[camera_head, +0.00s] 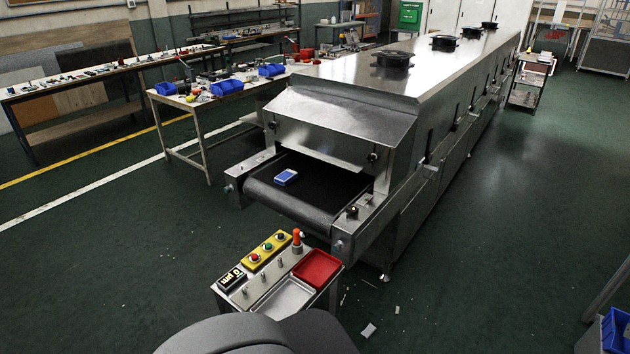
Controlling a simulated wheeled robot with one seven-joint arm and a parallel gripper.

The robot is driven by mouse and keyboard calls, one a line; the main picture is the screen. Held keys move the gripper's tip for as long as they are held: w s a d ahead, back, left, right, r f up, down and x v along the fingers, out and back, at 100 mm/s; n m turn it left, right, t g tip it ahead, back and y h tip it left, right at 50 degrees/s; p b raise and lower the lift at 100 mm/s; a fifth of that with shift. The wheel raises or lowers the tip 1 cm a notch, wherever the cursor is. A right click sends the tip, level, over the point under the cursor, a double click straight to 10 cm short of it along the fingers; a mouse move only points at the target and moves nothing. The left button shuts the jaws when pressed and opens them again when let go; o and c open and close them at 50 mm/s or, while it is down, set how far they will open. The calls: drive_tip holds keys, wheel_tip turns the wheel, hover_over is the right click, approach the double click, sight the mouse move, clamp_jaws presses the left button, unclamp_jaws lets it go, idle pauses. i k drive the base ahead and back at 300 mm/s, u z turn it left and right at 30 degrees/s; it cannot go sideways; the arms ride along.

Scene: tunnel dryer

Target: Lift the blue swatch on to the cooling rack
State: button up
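A small blue and white block (286,177), which looks like the blue swatch, lies on the dark conveyor belt (315,192) at the open mouth of the tunnel dryer (340,110). It sits left of the belt's middle, just outside the hood. I cannot pick out a cooling rack for certain in this view. My gripper is not in view; only a grey rounded part of my own body shows at the bottom edge.
A small stand in front of the belt carries a yellow button box (266,250), a red tray (317,268), a metal tray (280,299) and a black display (232,279). A workbench (200,105) with blue bins is at left. The floor at right is mostly clear.

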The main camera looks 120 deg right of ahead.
sight(282, 179)
drive_tip(key=z, duration=2.35)
drive_tip(key=i, duration=2.55)
drive_tip(key=z, duration=1.8)
drive_tip(key=i, duration=1)
